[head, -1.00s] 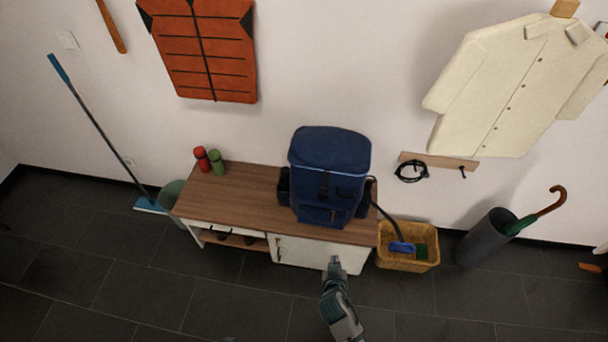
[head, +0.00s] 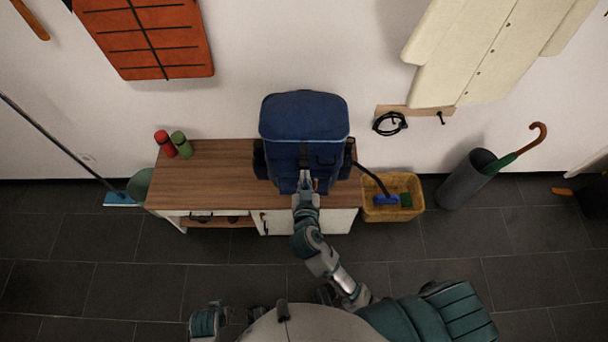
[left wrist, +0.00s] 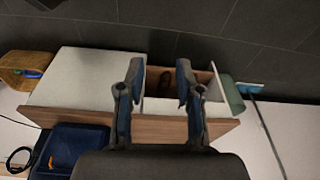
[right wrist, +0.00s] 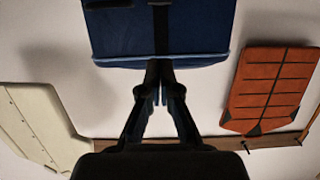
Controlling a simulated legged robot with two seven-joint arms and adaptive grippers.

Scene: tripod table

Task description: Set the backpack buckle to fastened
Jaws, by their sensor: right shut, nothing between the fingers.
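The blue backpack (head: 303,118) stands upright on the wooden bench top; it also shows in the right wrist view (right wrist: 120,38) and partly in the left wrist view (left wrist: 70,145). A dark strap (right wrist: 161,30) runs down its front. My right gripper (head: 304,178) is shut and empty at the lower front of the backpack. In the right wrist view its fingertips (right wrist: 158,70) overlap the strap; I cannot tell whether they touch it. The buckle's state cannot be made out, being small and partly hidden by the gripper. My left gripper (left wrist: 157,78) is open and empty, apart from the backpack.
The bench (head: 205,180) carries a red bottle (head: 165,143) and a green bottle (head: 181,144) at its left. A yellow basket (head: 405,212) stands right of it, then an umbrella stand (head: 466,180). The bench top's left half is mostly clear.

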